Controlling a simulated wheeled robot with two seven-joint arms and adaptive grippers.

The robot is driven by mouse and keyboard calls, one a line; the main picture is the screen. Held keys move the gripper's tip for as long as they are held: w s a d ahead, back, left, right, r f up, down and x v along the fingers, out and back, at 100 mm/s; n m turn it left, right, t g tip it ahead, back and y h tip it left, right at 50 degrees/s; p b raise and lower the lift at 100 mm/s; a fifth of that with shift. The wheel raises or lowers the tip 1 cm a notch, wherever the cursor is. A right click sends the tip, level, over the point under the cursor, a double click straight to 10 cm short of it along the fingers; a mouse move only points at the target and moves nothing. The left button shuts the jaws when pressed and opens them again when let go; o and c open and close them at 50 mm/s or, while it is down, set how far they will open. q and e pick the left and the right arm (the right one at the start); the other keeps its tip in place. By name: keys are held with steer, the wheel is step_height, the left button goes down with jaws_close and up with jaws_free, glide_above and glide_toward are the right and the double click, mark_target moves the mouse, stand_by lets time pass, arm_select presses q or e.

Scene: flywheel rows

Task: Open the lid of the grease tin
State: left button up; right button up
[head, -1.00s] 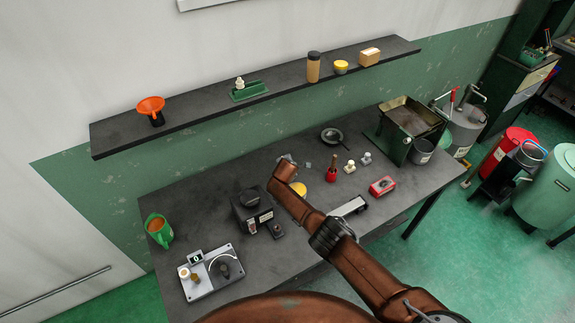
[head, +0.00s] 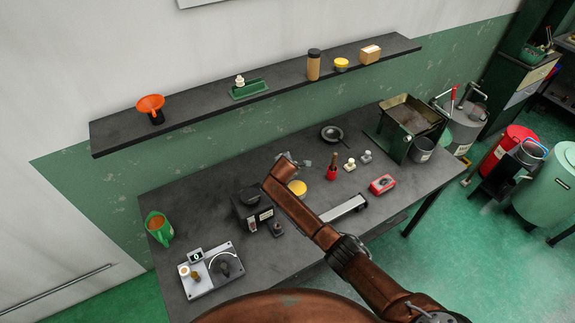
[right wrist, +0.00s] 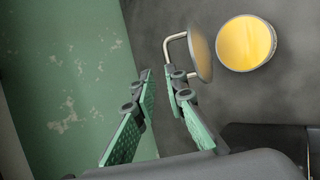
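The grease tin (right wrist: 246,43) is open, with yellow grease showing inside a thin grey rim. In the head view its yellow top (head: 297,188) shows beside my right arm. The round lid (right wrist: 202,55) stands steeply tilted, nearly edge-on, between the tin and my right gripper. A bent wire handle (right wrist: 167,48) sticks out from the lid towards the fingers. My right gripper (right wrist: 159,72) has its green-padded fingers apart with a narrow empty gap. The handle is close to the right-hand fingertip; I cannot tell whether they touch. My left gripper is not in view.
A black box device (head: 251,208) stands left of the tin. A red holder (head: 332,172), small pale-topped items and a red box (head: 382,185) stand to the right. The wall shelf (head: 210,110) hangs above the bench. The bench's back left is clear.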

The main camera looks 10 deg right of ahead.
steer(key=v, duration=0.5)
steer(key=shift+s+d, duration=0.1)
steer(key=shift+s, duration=0.2)
steer(key=shift+f, duration=0.1)
